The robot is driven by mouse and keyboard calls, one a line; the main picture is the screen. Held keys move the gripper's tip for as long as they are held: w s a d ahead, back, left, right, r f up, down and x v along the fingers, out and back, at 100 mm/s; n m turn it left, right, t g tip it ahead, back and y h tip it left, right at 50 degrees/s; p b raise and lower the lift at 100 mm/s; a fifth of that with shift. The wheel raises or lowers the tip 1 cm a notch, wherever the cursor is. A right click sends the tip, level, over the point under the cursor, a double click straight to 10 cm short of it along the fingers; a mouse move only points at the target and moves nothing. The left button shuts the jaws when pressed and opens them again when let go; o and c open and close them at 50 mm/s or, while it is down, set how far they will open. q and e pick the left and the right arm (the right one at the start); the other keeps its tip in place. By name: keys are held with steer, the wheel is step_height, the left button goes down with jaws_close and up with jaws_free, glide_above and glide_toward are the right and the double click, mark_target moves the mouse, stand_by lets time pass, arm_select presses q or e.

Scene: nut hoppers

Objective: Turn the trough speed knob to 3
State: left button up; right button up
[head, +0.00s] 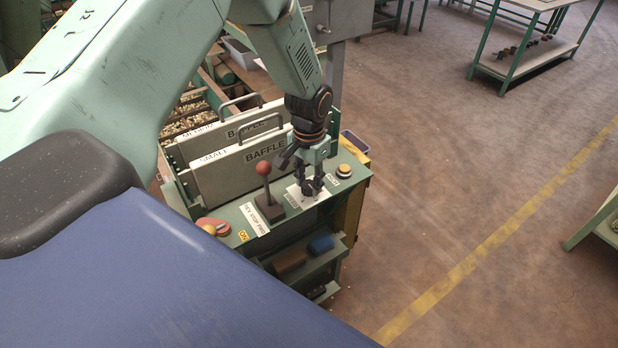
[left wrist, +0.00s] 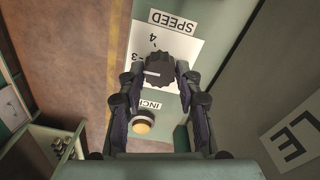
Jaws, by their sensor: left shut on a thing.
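The trough speed knob (left wrist: 168,66) is black and round, with a white pointer line, and sits on a white SPEED plate (left wrist: 185,45). The numbers 4 and 3 show on the plate. The pointer line lies toward the left of the picture, near and slightly below the 3; part of the scale there is hidden by a finger. My left gripper (head: 311,187) comes down over the panel and is shut on the knob, with a finger on either side in the left wrist view. In the head view the gripper mostly covers the knob. My right gripper is not in view.
A yellow INCH button (left wrist: 143,122) sits beside the plate, also in the head view (head: 344,170). Floor to the right is open.

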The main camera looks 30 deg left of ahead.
mark_target(309, 184)
arm_select(q)
steer(key=shift+m, duration=0.3)
steer(key=o, duration=1.1)
steer(key=shift+s, duration=0.1)
steer(key=shift+o, duration=0.2)
step_height(309, 184, up, 12)
stand_by(0.4)
